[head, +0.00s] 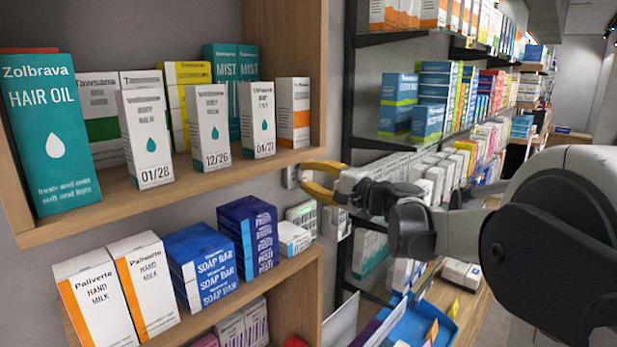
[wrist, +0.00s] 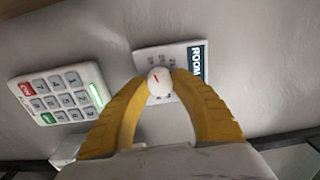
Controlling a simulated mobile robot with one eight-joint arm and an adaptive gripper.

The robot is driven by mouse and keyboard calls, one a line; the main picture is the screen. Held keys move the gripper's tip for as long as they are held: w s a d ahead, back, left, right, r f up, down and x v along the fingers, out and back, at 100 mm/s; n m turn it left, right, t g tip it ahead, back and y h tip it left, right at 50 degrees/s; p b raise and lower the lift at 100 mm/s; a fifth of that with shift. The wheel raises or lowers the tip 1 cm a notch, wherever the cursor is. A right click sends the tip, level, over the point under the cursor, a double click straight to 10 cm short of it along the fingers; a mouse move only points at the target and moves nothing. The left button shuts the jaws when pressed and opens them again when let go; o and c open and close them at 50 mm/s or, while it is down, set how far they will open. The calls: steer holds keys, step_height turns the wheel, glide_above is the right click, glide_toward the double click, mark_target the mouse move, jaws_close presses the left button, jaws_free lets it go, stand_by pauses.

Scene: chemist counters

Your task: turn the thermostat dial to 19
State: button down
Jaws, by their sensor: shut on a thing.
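The thermostat (wrist: 197,62) is a pale plate on the grey wall, with a dark strip reading "ROOM" at its right side in the wrist view. Its round white dial (wrist: 159,82) carries a short red mark. The small numbers on the plate are too blurred to read, so I cannot tell the setting. My gripper (wrist: 160,84) has its yellow fingers shut on the dial, one on each side. In the head view my gripper (head: 304,178) reaches the wall beside the wooden shelf, and the thermostat is mostly hidden there.
A keypad (wrist: 58,95) with red and green keys and a lit green strip is on the wall left of the thermostat. In the head view, wooden shelves (head: 200,180) with boxes stand close left of my gripper. A dark-framed shelf rack (head: 347,100) stands to the right.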

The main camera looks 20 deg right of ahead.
steer(key=c, duration=1)
jaws_free()
steer(key=v, duration=1.2)
steer(key=shift+f, duration=0.1)
